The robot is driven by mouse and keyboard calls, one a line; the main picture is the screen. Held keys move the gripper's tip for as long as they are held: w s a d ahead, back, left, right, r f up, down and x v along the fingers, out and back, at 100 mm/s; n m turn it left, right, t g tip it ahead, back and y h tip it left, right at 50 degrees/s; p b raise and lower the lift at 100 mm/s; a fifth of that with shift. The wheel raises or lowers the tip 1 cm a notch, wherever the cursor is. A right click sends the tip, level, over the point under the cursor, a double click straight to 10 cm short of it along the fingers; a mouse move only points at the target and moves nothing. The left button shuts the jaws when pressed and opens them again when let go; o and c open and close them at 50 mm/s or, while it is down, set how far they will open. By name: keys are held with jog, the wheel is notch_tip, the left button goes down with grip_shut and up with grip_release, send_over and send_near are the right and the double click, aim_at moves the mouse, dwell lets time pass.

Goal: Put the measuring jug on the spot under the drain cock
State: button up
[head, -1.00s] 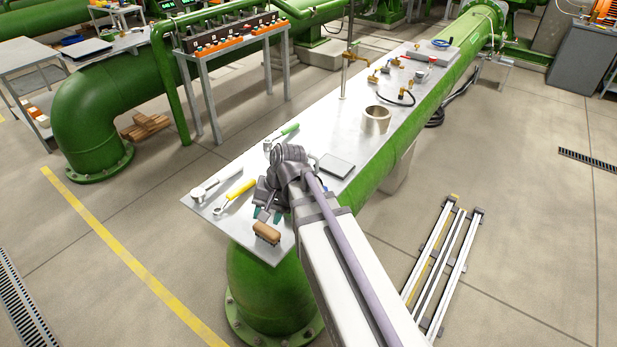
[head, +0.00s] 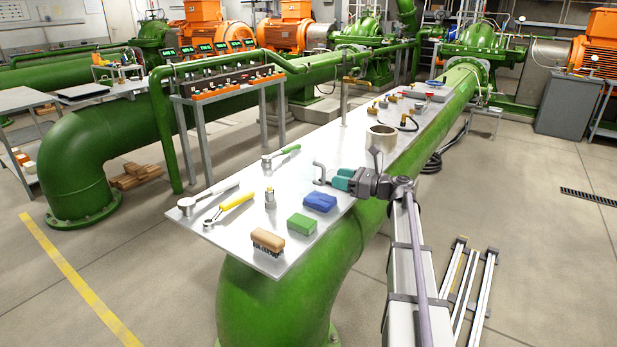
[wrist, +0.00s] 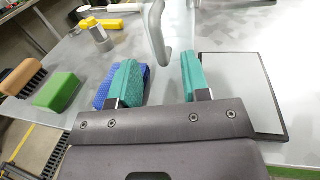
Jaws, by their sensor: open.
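In the wrist view the teal fingers of my gripper (wrist: 158,85) are apart with nothing gripped. A curved grey handle-like piece (wrist: 157,38) lies ahead of them; whose it is, I cannot tell.
A flat grey plate (wrist: 240,90) is beside the gripper. Small brass fittings (head: 383,104) sit at the far end.

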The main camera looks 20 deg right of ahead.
aim_at(324, 181)
jog(key=x, duration=0.5)
jog(key=shift+w+a+f, duration=0.1)
jog(key=shift+w+a, duration=0.15)
jog(key=shift+a, duration=0.1)
grip_shut()
